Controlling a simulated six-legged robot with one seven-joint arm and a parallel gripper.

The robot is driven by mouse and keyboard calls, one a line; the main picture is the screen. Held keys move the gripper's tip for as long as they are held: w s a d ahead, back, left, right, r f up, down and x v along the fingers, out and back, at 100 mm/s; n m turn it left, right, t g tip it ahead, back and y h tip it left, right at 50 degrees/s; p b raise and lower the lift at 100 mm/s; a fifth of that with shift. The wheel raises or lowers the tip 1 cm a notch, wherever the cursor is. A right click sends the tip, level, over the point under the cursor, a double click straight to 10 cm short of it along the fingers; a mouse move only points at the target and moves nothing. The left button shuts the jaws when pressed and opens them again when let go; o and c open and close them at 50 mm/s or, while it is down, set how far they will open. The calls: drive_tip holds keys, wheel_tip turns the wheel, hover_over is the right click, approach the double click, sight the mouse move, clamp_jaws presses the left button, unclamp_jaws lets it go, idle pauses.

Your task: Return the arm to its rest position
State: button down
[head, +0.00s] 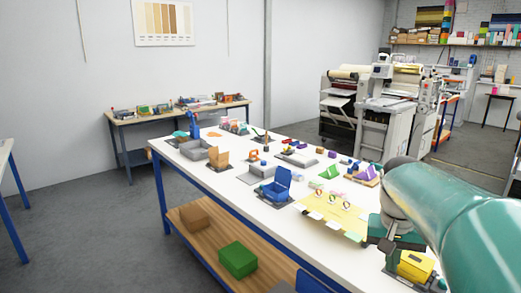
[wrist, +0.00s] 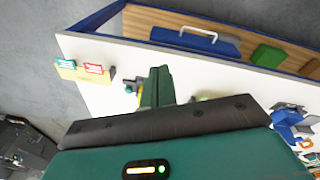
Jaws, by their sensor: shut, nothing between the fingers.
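My arm (head: 455,215) reaches in from the right edge of the head view, over the near right end of the white worktable (head: 255,200). In the wrist view my gripper (wrist: 157,72) is shut, its green fingers together with nothing between them. The fingers overlap the white tabletop in that view; their height above it is hard to tell. A yellow box (head: 415,265) sits near the table's right end, close to the dark green gripper body in the head view. Part of the table is hidden behind the arm.
The tabletop holds a blue open box (head: 275,188), a brown box (head: 218,158), a yellow sheet (head: 335,213) and several small items. A green box (head: 238,260) lies on the lower shelf. Machines (head: 390,105) stand behind. Grey floor (head: 80,220) is clear at left.

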drive_tip(key=s+a+f+n+t+y, duration=0.1)
drive_tip(key=s+a+f+n+t, duration=0.2)
drive_tip(key=s+a, duration=1)
drive_tip(key=a+n+t, duration=0.1)
drive_tip(key=n+t, duration=0.1)
drive_tip(key=shift+s+a+n+y, duration=0.25)
drive_tip(key=shift+n+y, duration=0.05)
